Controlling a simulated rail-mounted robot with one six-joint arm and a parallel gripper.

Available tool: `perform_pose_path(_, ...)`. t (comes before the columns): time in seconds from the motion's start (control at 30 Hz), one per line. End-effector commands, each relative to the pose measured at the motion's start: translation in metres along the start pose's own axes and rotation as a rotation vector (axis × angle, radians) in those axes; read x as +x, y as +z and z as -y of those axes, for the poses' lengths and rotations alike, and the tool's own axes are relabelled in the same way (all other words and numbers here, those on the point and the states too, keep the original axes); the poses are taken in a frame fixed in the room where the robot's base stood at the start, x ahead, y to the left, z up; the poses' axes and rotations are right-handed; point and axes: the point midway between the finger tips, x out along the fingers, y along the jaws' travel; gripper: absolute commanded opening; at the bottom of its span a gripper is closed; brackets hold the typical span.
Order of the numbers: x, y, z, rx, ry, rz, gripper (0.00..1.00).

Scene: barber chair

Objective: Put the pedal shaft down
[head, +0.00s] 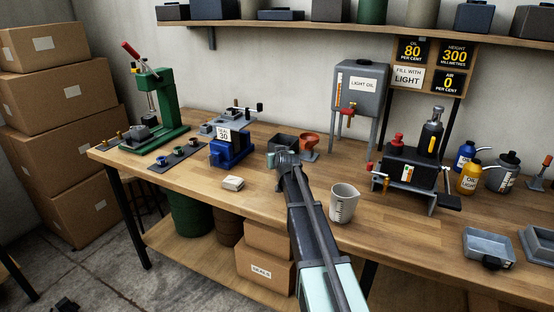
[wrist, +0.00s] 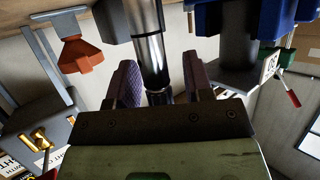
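A shiny metal shaft, which I take to be the pedal shaft (wrist: 152,55), stands between the two purple fingers of my gripper (wrist: 160,75) in the wrist view. A gap shows between the shaft and the right finger, and the left finger is close beside it. The fingers look open around the shaft. In the head view, my gripper end (head: 284,160) is over the workbench (head: 200,180), by a dark open box (head: 285,142); the shaft cannot be made out there.
An orange funnel-like piece (head: 309,143) stands just right of the box. A blue device (head: 231,153) marked 30 is to the left. A white measuring jug (head: 343,203) stands front right. The light oil tank (head: 362,87) is behind.

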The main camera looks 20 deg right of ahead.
Motion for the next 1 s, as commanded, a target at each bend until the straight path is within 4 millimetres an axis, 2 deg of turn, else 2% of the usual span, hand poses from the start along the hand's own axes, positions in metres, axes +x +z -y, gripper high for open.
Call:
perform_pose_path(0.27, -0.001, -0.002, 0.0, 0.0, 0.0, 0.0, 0.47)
perform_pose_path(0.37, -0.007, -0.005, 0.0, 0.0, 0.0, 0.0, 0.47)
perform_pose_path(0.47, -0.026, -0.005, 0.0, 0.001, 0.0, 0.0, 0.47)
perform_pose_path(0.7, -0.091, -0.007, 0.0, 0.0, 0.001, 0.0, 0.47)
perform_pose_path(0.8, -0.112, -0.006, 0.001, 0.0, 0.0, 0.0, 0.47)
perform_pose_path(0.9, -0.122, -0.004, 0.0, 0.0, 0.0, 0.0, 0.47)
perform_pose_path(1.0, -0.122, -0.003, 0.0, 0.0, 0.0, 0.0, 0.47)
